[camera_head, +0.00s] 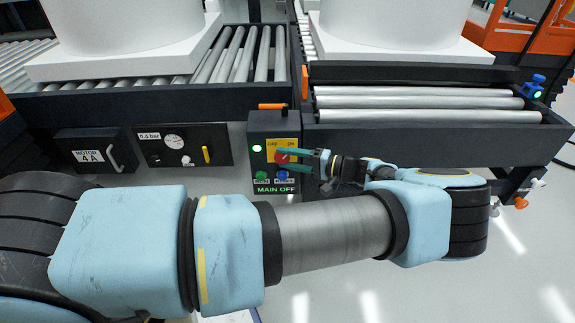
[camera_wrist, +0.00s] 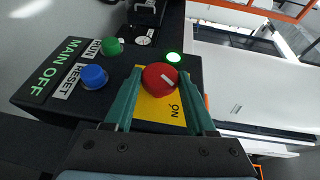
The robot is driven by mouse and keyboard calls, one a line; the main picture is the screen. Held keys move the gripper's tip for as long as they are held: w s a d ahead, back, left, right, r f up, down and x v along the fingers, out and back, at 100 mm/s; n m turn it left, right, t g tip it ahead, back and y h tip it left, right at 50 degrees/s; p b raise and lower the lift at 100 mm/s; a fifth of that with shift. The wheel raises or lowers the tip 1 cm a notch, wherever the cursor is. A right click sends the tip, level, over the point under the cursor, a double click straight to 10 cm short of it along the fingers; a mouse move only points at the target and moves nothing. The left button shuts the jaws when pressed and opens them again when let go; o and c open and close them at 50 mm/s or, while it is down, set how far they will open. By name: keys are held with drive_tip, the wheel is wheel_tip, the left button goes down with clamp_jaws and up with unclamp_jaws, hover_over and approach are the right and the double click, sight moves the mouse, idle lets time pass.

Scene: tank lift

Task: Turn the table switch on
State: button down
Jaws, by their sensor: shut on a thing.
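The table switch is a round red knob (camera_head: 283,157) on a yellow plate on the front of a dark control box (camera_head: 259,131). In the wrist view the knob (camera_wrist: 160,77) has a short white mark, set at a slant. The plate (camera_wrist: 152,109) shows "ON" at its lower right; its other end is hidden. My gripper (camera_wrist: 159,84) has its two green fingers on either side of the knob, shut on it. In the head view my gripper (camera_head: 284,158) reaches the knob from the right. The box's lettering (camera_wrist: 57,68) reads "MAIN OFF".
A green RUN button (camera_wrist: 111,46), a blue RESET button (camera_wrist: 94,76) and a lit green lamp (camera_wrist: 173,56) sit close to the knob. Dark roller conveyors (camera_head: 414,103) flank the box above. A gauge panel (camera_head: 183,147) is to the left.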

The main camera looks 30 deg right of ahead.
drive_tip(key=shift+f+t+y+b, duration=0.2)
drive_tip(key=shift+t+y+b, duration=0.1)
drive_tip(key=shift+y+b, duration=0.2)
drive_tip(key=shift+a+m, duration=0.1)
drive_tip(key=shift+m, duration=0.2)
drive_tip(key=shift+c, duration=1.1)
unclamp_jaws()
drive_tip(key=shift+r, duration=0.1)
drive_tip(key=v, duration=1.1)
